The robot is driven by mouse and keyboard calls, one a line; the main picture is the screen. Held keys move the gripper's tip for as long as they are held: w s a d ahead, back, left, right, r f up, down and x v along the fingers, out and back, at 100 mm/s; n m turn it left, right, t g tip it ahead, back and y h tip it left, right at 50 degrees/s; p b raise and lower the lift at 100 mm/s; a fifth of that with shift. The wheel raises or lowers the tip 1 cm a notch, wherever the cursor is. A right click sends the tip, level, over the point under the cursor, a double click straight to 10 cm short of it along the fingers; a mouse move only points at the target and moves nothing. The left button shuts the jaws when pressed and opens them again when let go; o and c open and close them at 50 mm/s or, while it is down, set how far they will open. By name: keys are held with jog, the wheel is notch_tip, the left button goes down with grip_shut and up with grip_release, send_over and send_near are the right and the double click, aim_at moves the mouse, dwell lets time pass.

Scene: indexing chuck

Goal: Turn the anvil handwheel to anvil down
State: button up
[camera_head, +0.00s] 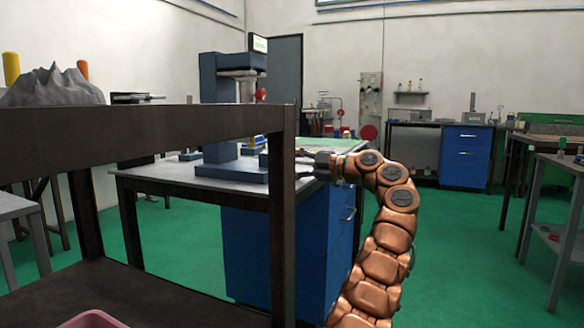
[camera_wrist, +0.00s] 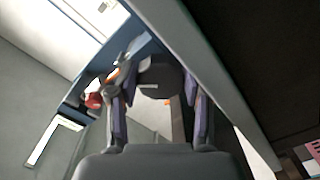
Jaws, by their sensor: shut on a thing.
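The blue machine (camera_head: 222,88) stands on the bench, with a blue base and a grey column under its head. My gripper (camera_head: 302,164) is at the machine's right side, just beyond a dark post that hides part of the view. In the wrist view, my gripper (camera_wrist: 156,92) has its two fingers on either side of a dark round part (camera_wrist: 160,75), shut on it. This part seems to be the anvil handwheel. Its rim and any position marks cannot be made out. In the head view the handwheel is hidden behind the post and my gripper.
A dark frame (camera_head: 150,130) with a post stands close in front, left of my arm. A pink container (camera_head: 92,320) sits on its lower shelf. The blue cabinet (camera_head: 260,250) is under the bench. A side table stands far right.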

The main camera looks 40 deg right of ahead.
jog(key=n, duration=0.3)
jog(key=shift+d+n, duration=0.15)
jog(key=shift+n, duration=0.15)
jog(key=shift+r+n+p, duration=0.15)
jog(key=shift+n+p, duration=0.3)
jog(key=shift+n, duration=1.45)
jog(key=o, duration=1.1)
